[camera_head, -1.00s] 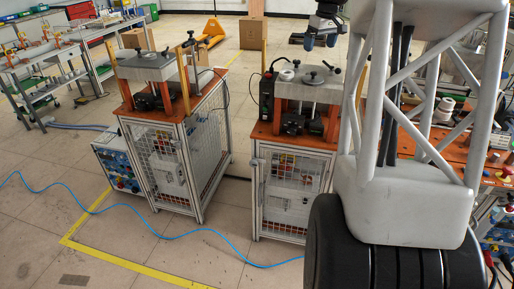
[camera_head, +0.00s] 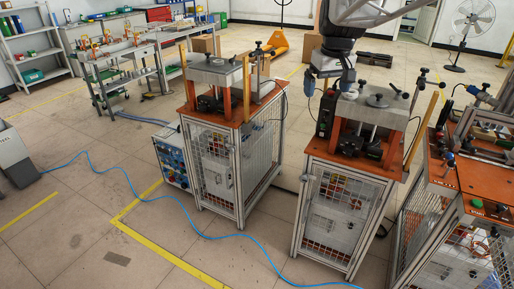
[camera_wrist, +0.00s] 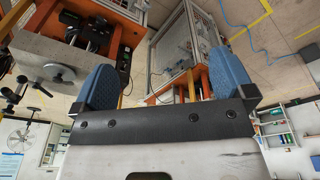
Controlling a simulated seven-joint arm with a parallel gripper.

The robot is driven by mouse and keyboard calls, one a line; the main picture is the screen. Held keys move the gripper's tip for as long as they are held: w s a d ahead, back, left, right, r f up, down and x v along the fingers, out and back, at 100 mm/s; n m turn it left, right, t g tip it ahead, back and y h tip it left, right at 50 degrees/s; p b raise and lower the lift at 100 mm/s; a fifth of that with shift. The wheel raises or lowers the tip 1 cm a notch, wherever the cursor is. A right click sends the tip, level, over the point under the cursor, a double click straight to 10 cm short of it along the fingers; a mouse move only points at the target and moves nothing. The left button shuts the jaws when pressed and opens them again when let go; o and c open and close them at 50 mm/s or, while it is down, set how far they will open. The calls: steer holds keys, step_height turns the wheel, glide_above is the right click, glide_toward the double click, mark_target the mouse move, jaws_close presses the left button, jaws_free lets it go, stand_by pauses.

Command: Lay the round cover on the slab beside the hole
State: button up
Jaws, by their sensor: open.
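My gripper (camera_head: 328,82) is open and empty, its two blue fingertips apart, by the left side of the right-hand machine's top. It also shows in the wrist view (camera_wrist: 165,84). The grey slab (camera_head: 398,113) tops that machine. A round grey cover (camera_head: 378,101) with a raised handle lies on the slab, to the right of my gripper. In the wrist view the cover (camera_wrist: 58,73) is at the left, on the slab (camera_wrist: 30,60), outside the fingers. A small pale round piece (camera_head: 350,95) sits left of the cover. I cannot make out the hole.
A similar machine (camera_head: 220,75) with its own slab stands to the left. An orange-topped bench (camera_head: 462,172) is at the right. Upright posts and rods (camera_head: 424,120) rise beside the slab. A blue cable (camera_head: 130,187) runs across the floor. Open floor lies in front.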

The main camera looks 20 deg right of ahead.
steer(key=s+a+f, duration=0.6)
steer(key=s+a, duration=0.3)
steer(key=s, duration=0.3)
steer(key=s+a+f, duration=0.6)
steer(key=s+a, duration=0.4)
steer(key=s, duration=0.2)
steer(key=shift+s+a+t, duration=0.2)
steer(key=shift+s+t, duration=0.05)
steer(key=shift+t, duration=0.15)
